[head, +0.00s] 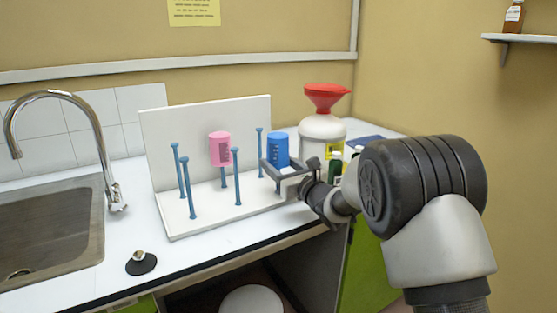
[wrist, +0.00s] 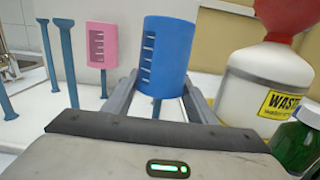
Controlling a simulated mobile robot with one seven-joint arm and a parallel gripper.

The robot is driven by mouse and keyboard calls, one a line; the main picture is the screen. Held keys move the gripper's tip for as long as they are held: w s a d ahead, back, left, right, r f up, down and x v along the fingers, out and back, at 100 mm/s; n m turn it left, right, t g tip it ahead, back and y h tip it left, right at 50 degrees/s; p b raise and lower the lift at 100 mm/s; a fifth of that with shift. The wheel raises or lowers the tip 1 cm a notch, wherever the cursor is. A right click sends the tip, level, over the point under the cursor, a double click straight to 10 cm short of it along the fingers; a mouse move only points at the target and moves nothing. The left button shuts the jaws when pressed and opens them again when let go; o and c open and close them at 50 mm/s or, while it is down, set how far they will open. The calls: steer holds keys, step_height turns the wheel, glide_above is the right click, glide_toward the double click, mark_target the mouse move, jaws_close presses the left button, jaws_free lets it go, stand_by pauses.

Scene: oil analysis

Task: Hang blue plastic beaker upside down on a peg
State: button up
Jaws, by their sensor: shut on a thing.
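The blue plastic beaker (head: 278,148) is between the fingers of my gripper (head: 287,172), which is shut on it, above the right part of the white peg rack (head: 215,215). In the wrist view the beaker (wrist: 165,55) looks roughly upright along its axis, with white graduation marks on its side. A short piece of blue peg (wrist: 157,110) shows below it; I cannot tell whether this peg is inside the beaker or behind it. A pink beaker (head: 220,148) hangs on another peg. Several pegs, such as the front one (head: 237,180), are bare.
A white waste bottle (head: 320,138) with a red funnel (head: 326,96) stands behind and right of my gripper. A green bottle (wrist: 298,140) is close on the right. A sink (head: 45,225) and tap (head: 60,98) are on the left, with a black stopper (head: 141,263) on the counter.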

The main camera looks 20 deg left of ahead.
steer(key=o, duration=1.2)
steer(key=p+v, duration=0.1)
steer(key=v, duration=1.6)
steer(key=shift+s+d, duration=0.15)
